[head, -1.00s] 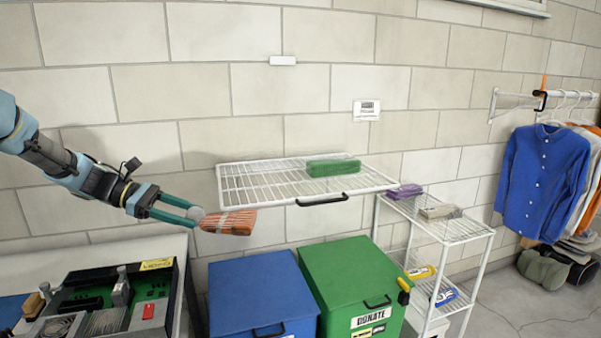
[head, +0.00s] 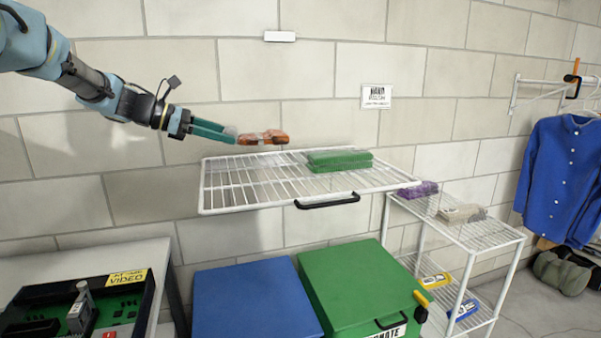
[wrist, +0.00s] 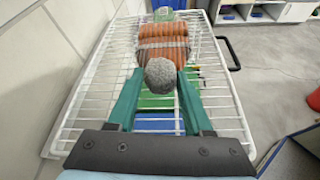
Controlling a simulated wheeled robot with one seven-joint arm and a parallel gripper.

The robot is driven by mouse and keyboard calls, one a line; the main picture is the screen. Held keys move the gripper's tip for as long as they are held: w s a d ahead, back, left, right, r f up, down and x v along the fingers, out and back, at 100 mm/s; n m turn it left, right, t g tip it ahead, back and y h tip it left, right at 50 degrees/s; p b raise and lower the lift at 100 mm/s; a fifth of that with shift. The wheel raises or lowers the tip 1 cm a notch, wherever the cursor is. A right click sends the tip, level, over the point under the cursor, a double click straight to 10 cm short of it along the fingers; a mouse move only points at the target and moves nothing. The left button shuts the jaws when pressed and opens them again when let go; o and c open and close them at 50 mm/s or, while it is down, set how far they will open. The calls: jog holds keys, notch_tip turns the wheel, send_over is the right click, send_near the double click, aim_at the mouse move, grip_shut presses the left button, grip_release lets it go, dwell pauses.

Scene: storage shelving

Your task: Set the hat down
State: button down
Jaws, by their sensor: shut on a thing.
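The hat (head: 268,138) is a folded orange-brown knit with a lighter band and a grey pom-pom. My gripper (head: 234,135) is shut on it at the pom-pom end, and the hat sticks out to the right, roughly level. It is held in the air above the white wire shelf (head: 250,190), over its back left part. In the wrist view, the hat (wrist: 162,45) lies between and beyond the teal fingers of my gripper (wrist: 158,80), with the shelf wires (wrist: 100,75) below. A folded green item (head: 340,160) lies on the shelf's right part.
The shelf's left and middle are bare, and a black handle (head: 328,201) is on its front edge. A blue bin (head: 255,300) and green bin (head: 355,290) stand below. A lower white rack (head: 470,235) with several items is at right. The block wall (head: 330,90) is close behind.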

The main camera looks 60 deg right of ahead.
aim_at(228, 180)
jog(key=shift+w+d, duration=0.1)
jog(key=shift+d, duration=0.3)
notch_tip(228, 180, down, 9)
jog(key=shift+d+f+p, duration=0.1)
jog(key=shift+f+p, duration=0.1)
jog(key=shift+p, duration=0.95)
jog(key=shift+c, duration=1.5)
grip_release()
jog(key=b+v, duration=0.3)
jog(key=v, duration=0.9)
